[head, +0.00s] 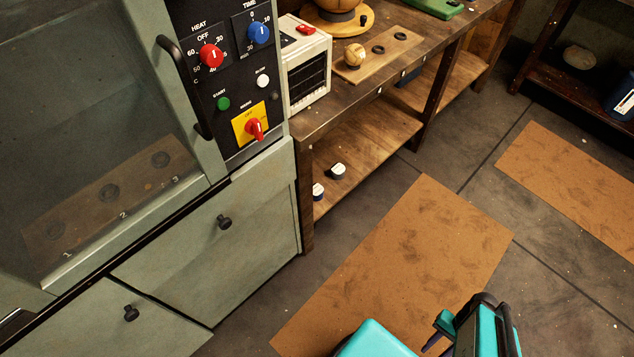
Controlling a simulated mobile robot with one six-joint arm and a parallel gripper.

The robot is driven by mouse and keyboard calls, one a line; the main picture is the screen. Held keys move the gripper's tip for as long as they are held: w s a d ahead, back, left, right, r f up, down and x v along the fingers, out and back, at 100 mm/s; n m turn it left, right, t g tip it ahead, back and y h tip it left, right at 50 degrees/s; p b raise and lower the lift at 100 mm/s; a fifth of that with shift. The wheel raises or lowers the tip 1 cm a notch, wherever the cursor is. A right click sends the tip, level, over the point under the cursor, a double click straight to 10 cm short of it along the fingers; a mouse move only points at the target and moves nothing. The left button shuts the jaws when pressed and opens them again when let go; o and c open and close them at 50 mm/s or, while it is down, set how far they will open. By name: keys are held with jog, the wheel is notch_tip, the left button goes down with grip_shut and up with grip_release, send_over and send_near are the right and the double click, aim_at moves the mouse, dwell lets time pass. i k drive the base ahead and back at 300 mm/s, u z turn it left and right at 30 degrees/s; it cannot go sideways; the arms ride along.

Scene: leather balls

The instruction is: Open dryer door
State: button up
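The dryer is a grey-green cabinet at the left of the head view. Its door (203,150) has a large glass window and looks shut. A long black vertical handle (184,88) runs along the door's right edge, beside the control panel (232,118). Through the glass, a board with several dark rings marked 1, 2 and 3 shows inside. Turquoise and black parts of my arm (485,328) are at the bottom right, well away from the handle. My gripper's fingers cannot be made out clearly there, and nothing of mine touches the door.
Below the door are drawers with black knobs (224,222). Brown mats (405,262) lie on the open floor. A dark shelf stands top right.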

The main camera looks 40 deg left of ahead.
aim_at(149, 21)
jog(key=z, duration=0.7)
jog(key=k, duration=0.1)
jog(key=u, duration=2.35)
jog(key=k, duration=0.9)
jog(key=z, duration=0.15)
jog(key=i, duration=0.8)
jog(key=u, duration=0.05)
